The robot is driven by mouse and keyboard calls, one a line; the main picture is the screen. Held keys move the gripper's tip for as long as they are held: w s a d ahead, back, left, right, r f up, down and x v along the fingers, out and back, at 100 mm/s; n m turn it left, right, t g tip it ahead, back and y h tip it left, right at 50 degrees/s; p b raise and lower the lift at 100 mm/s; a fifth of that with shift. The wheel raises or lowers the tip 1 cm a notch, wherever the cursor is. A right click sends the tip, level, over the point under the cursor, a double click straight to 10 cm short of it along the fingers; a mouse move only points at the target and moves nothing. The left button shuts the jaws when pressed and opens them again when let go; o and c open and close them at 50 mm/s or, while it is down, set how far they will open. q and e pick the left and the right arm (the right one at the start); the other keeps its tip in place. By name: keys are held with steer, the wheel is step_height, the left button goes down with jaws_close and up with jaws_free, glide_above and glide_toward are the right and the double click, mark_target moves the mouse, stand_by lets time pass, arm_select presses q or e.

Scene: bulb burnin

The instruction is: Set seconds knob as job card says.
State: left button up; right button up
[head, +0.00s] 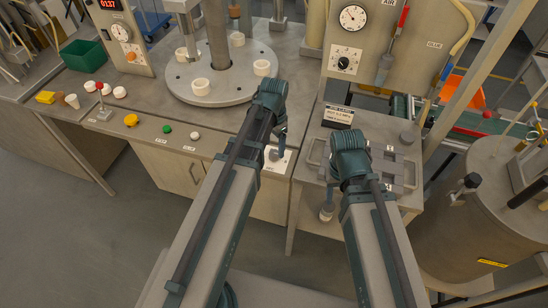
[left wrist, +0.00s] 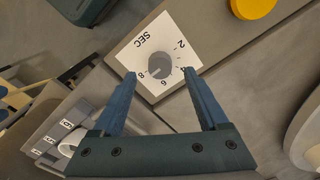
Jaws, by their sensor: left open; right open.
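In the head view the plate (head: 288,160) shows at the console's front edge, partly hidden by my left gripper (head: 278,152). In the left wrist view my left gripper (left wrist: 158,82) is open, one finger on each side of the knob, holding nothing; contact cannot be told. My right gripper (head: 327,205) is open, low before the right-hand cabinet.
Yellow (head: 131,120), green (head: 167,129) and white (head: 195,136) buttons line the console front. A round plate with white sockets (head: 200,87) stands behind. An upright panel bears a gauge (head: 353,17) and another knob (head: 344,63). A large drum (head: 470,220) stands at right.

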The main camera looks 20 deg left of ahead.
mark_target(274, 153)
arm_select(q)
step_height(274, 153, down, 3)
steer(key=shift+f+b, duration=0.2)
steer(key=shift+b, duration=0.9)
arm_select(e)
step_height(274, 153, down, 3)
steer(key=shift+f, duration=0.15)
arm_select(q)
steer(key=shift+r, duration=0.1)
jaws_close()
